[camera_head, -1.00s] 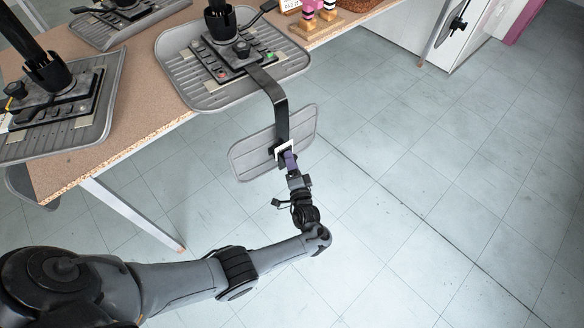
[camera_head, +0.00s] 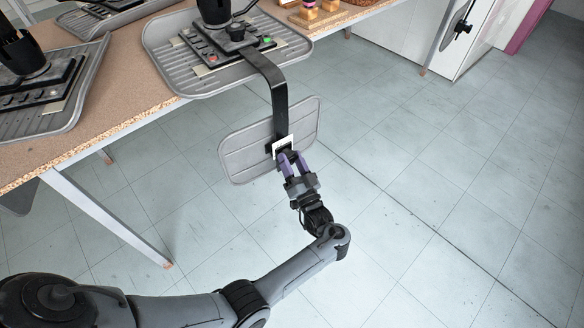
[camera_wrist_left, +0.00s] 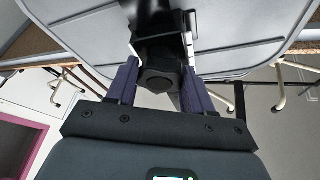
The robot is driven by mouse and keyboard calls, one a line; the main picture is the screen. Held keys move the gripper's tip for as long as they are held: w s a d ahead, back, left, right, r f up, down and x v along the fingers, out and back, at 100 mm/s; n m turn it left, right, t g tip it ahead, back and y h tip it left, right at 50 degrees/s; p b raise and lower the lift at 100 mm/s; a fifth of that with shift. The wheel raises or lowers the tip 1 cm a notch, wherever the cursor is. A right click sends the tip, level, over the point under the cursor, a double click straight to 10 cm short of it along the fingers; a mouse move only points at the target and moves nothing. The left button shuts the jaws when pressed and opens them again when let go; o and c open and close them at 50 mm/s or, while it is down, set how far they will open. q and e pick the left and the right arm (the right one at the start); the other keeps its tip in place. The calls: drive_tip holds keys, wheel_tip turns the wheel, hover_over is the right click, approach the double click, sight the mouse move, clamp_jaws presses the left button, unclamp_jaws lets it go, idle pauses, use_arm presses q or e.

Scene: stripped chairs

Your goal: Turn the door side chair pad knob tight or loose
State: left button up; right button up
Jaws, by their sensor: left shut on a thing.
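The door-side chair lies upturned on the table, its grey ribbed seat (camera_head: 160,45) at the edge. A black curved bar (camera_head: 276,85) hangs from it and carries the grey chair pad (camera_head: 245,152) over the floor. The dark knob (camera_wrist_left: 160,72) is at the bar's lower end, by a white bracket (camera_head: 283,144). My left gripper (camera_head: 289,160) has its purple fingers on either side of the knob and is shut on it. The fingers partly hide the knob in the head view. My right gripper is in neither view.
More stripped chair seats (camera_head: 40,125) lie on the brown table (camera_head: 110,85), whose pale leg (camera_head: 110,220) stands at left. Small wooden pieces and a basket (camera_head: 345,14) are at the back. A white cabinet (camera_head: 470,45) stands at right. The tiled floor (camera_head: 430,180) is clear.

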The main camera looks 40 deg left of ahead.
use_arm(q)
drive_tip(key=shift+n+g+b, duration=0.3)
drive_tip(key=shift+n+b, duration=0.15)
drive_tip(key=shift+n, duration=0.25)
drive_tip(key=o, duration=1)
drive_tip(key=shift+a, duration=0.2)
drive_tip(key=shift+o, duration=0.2)
drive_tip(key=shift+d, duration=0.15)
